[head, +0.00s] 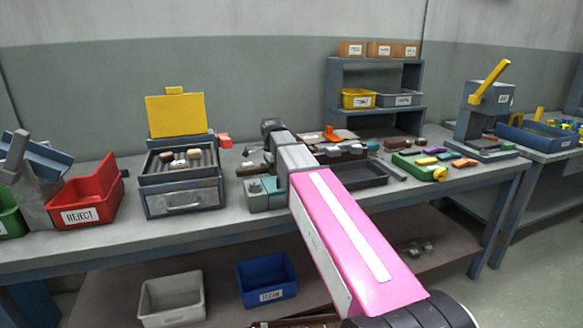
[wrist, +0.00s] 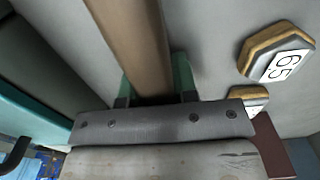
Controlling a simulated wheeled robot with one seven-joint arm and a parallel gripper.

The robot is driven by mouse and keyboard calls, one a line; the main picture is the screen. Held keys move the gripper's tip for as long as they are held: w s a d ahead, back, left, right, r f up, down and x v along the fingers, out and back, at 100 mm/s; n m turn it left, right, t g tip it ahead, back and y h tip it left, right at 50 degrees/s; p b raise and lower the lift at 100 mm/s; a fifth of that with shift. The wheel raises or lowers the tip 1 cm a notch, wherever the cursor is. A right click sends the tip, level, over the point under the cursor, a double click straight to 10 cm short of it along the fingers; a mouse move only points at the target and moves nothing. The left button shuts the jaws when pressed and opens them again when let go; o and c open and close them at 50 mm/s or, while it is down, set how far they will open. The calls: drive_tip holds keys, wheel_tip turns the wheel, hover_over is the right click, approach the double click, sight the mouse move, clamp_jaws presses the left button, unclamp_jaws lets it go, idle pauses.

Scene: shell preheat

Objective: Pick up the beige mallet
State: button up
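In the wrist view a long beige-brown bar (wrist: 135,45), which looks like the mallet's handle, runs from the top edge down between the green fingertips of my gripper (wrist: 157,84). The fingers flank the bar with no clear gap, but I cannot tell whether they grip it. The mallet's head is not clearly seen. In the head view a short brown bar (head: 251,171) shows on the bench just left of my arm; it may be the same handle. My fingers are hidden behind my arm there.
Hexagonal pieces (wrist: 275,52), one marked 6.5, lie right of the bar in the wrist view. On the bench (head: 225,222), a teal block (head: 265,193) and dark tray (head: 358,175) sit close by my arm.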

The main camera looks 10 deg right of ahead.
clamp_jaws()
wheel_tip(320, 180, up, 18)
idle(0.5)
idle(0.8)
